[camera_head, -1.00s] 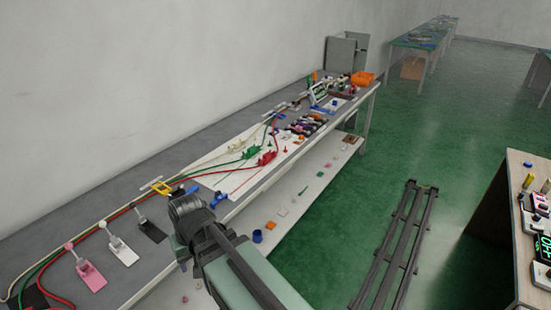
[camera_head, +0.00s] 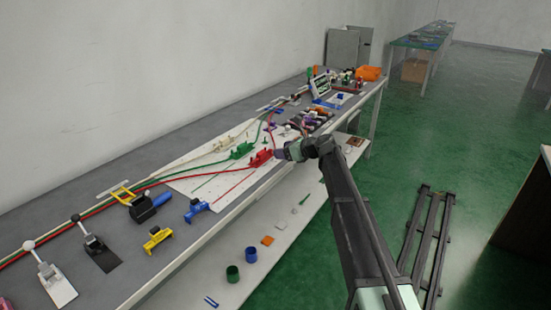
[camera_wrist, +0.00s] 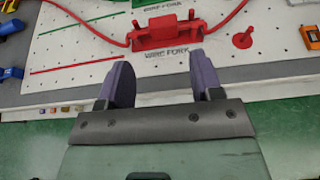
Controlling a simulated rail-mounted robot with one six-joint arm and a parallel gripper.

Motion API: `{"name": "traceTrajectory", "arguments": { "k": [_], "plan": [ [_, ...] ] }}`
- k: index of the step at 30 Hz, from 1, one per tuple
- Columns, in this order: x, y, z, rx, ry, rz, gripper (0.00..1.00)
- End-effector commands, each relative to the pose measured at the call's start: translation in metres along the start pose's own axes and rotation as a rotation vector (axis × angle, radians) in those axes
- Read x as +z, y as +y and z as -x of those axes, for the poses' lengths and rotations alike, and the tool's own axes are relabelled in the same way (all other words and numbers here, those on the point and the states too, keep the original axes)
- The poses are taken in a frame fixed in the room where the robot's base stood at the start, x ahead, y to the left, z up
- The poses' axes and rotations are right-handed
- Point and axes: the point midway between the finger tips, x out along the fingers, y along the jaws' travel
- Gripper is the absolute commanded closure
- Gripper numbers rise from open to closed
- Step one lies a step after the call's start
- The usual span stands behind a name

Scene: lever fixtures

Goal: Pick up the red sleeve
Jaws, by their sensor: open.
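I cannot tell for certain which thing is the red sleeve. A red fixture (camera_head: 261,158) with a red cable running through it is mounted on the white perforated board. In the wrist view this red fixture (camera_wrist: 168,30) lies just beyond my fingertips, and a small red peg with a round base (camera_wrist: 243,38) stands to its right. My gripper (camera_wrist: 160,62) is open with its purple-grey fingers apart and nothing between them. In the head view my gripper (camera_head: 281,153) is at the front edge of the bench, close to the red fixture, which it partly crowds.
A green fixture (camera_head: 241,150) sits behind the red one. Blue (camera_head: 196,209) and yellow (camera_head: 157,238) clamps lie left. Green (camera_head: 232,273) and blue (camera_head: 251,254) cylinders stand on the lower shelf. An orange bin (camera_head: 368,73) is at the far end. Floor rails (camera_head: 428,235) run right.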

Motion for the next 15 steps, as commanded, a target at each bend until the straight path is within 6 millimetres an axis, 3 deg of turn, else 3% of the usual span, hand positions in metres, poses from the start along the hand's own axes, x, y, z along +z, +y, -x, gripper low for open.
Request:
{"name": "traceTrajectory", "arguments": {
  "k": [5,11,15],
  "plan": [
    [-0.004,-0.002,-0.038,0.001,0.001,0.003,0.4],
    [-0.003,-0.001,-0.046,0.0,0.001,0.002,0.4],
    [-0.008,-0.002,-0.069,0.001,0.001,0.003,0.4]
  ]
}}
